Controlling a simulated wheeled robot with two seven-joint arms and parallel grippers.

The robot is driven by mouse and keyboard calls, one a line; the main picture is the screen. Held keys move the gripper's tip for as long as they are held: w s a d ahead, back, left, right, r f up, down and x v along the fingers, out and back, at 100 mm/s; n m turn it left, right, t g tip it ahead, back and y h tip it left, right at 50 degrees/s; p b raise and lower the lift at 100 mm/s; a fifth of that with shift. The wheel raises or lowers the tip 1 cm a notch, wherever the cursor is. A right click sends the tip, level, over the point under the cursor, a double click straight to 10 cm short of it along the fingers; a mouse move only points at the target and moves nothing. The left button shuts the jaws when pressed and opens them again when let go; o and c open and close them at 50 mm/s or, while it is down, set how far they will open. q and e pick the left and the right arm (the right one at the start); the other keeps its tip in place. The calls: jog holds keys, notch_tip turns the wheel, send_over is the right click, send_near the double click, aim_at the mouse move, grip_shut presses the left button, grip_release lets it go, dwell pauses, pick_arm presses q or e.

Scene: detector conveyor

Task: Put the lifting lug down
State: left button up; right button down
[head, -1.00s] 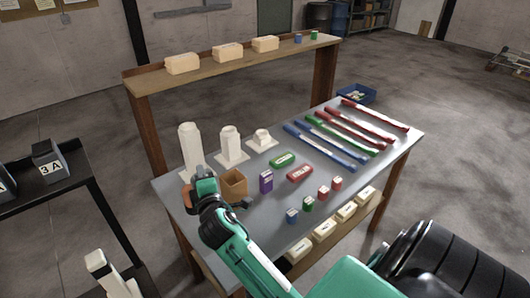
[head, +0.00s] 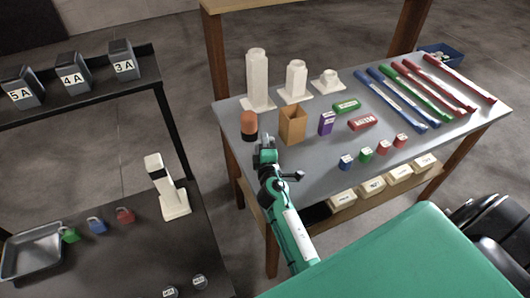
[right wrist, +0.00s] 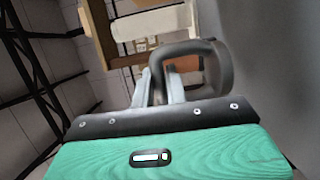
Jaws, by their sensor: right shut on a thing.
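My right gripper (head: 266,146) is at the left front part of the grey table, just in front of the orange-and-black cylinder. In the right wrist view its two pale fingers (right wrist: 163,88) are shut on a dark grey loop, which I take to be the lifting lug (right wrist: 222,65). The loop stands out beyond the fingers and to the right. In the head view the lug is too small and too covered by the gripper to make out. I cannot tell whether it touches the table. My left gripper is not in view.
The grey table (head: 231,143) holds an orange-and-black cylinder (head: 249,122), an open brown box (head: 292,127), white stepped posts (head: 257,82), a purple box (head: 326,124) and coloured bars. A dark cart (head: 190,240) with padlocks and a metal tray (head: 32,252) stands left.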

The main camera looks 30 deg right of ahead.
notch_tip(320, 180, down, 4)
jog(key=shift+r+b, duration=0.2)
jog(key=shift+b, duration=0.55)
jog(key=shift+r, duration=0.1)
jog(key=shift+f, duration=0.25)
jog(key=c, duration=1.4)
grip_release()
jog(key=shift+r, duration=0.1)
